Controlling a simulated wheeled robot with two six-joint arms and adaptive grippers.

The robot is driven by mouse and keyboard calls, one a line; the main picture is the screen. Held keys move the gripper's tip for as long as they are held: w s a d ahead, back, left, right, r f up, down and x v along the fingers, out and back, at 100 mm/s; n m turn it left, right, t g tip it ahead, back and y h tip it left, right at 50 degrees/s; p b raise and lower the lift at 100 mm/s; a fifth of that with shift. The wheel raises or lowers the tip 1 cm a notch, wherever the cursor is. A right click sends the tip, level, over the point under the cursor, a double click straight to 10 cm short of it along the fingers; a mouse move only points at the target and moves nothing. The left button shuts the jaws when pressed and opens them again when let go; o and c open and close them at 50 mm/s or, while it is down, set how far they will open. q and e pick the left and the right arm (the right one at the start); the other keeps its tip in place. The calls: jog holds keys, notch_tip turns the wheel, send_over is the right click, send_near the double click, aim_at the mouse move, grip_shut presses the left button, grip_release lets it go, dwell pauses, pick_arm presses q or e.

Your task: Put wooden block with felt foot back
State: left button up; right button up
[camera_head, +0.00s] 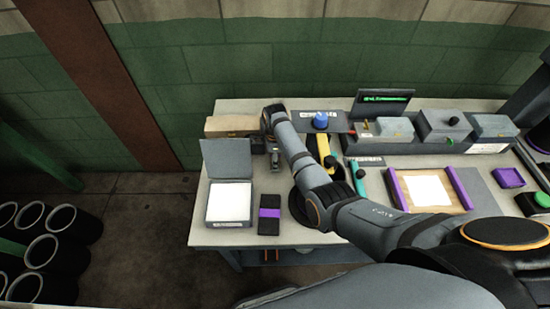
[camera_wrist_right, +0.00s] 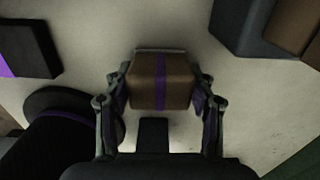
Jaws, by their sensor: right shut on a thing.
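The wooden block (camera_wrist_right: 145,90) is brown with a purple stripe down its middle. In the right wrist view it sits between the two fingers of my right gripper (camera_wrist_right: 162,105), which is shut on it. A thin grey strip shows along its far edge; I cannot tell whether this is the felt foot. In the head view my right arm reaches across the bench to the gripper (camera_head: 275,159) near the back left, and the block cannot be made out there. The block's height above the bench is unclear. My left gripper is not in view.
An open grey box (camera_head: 230,222) with a white inside and a black block with a purple band (camera_head: 269,222) stand at the bench's left front. A tan box (camera_head: 232,125) lies at the back left. A wooden tray with purple sides (camera_head: 458,205) lies right of my arm.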

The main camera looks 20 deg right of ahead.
jog(key=shift+w, duration=0.1)
jog(key=shift+f, duration=0.1)
jog(key=o, duration=0.6)
jog(key=shift+f, duration=0.1)
jog(key=o, duration=0.5)
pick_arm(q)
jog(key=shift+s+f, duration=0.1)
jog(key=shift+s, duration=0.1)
pick_arm(e)
jog(key=shift+r, duration=0.6)
pick_arm(q)
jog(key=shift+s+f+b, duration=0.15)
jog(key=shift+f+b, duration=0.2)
jog(key=shift+b, duration=0.1)
pick_arm(e)
notch_tip(320, 180, up, 11)
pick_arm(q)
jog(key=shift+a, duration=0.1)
